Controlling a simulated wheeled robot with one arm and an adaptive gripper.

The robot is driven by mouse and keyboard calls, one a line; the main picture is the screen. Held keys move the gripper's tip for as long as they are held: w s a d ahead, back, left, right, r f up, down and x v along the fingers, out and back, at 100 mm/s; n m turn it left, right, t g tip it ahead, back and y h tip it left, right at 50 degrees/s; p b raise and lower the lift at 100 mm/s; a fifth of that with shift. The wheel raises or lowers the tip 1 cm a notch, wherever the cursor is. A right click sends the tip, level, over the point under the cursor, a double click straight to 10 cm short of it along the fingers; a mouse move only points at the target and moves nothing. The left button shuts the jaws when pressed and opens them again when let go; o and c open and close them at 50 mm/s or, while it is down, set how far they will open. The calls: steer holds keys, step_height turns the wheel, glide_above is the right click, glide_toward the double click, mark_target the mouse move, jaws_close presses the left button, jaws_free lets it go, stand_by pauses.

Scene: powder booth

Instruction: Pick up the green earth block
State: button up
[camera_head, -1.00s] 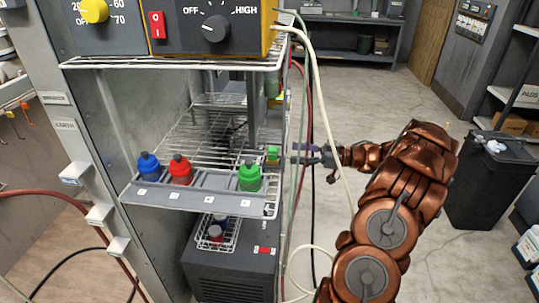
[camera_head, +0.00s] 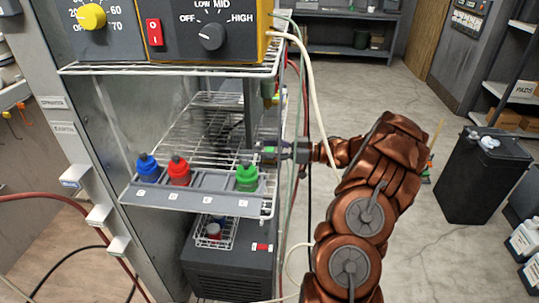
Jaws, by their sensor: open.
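A small green patch, which looks like part of the green earth block (camera_head: 269,150), shows on the wire shelf near its right side, behind the green bottle. My gripper (camera_head: 260,151) reaches in from the right at this patch and hides most of it. The jaws are open; whether they are around the block or beside it is too small to tell.
A blue bottle (camera_head: 147,167), a red bottle (camera_head: 179,171) and a green bottle (camera_head: 247,177) stand along the front of the wire shelf (camera_head: 195,150). A control box (camera_head: 190,28) sits above. Hoses (camera_head: 306,90) hang by the right side, close to my arm.

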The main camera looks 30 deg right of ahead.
steer(key=c, duration=1.1)
steer(key=shift+r, duration=0.1)
